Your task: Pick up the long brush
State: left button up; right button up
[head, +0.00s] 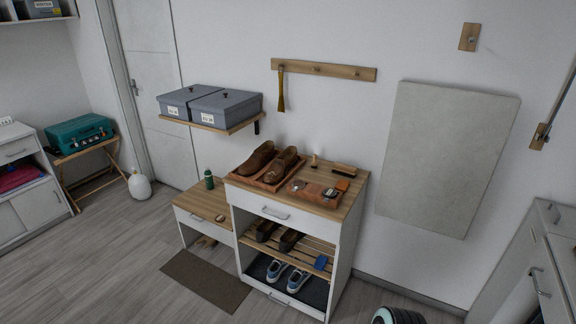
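A long brush (344,171) with a wooden back and dark bristles appears to lie at the back right of the wooden top (352,187) of the white shoe cabinet. A pair of brown shoes (268,163) stands on a tray to the left of the brush. Neither of my grippers is in view.
Grey boxes (227,107) sit on a wall shelf at left. A lower bench (190,202) with a green bottle (209,179) adjoins the cabinet. A dark mat (205,281) lies on the floor. A dark, round, teal-marked object (397,316) is at the bottom edge.

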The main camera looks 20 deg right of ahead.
aim_at(350, 172)
jog(key=i+l+u, duration=0.15)
jog(key=l+u, duration=0.4)
jog(key=i+l+u, duration=0.15)
jog(key=l+u, duration=0.5)
jog(key=l, duration=0.8)
jog(key=l+u, duration=0.1)
jog(key=l, duration=1)
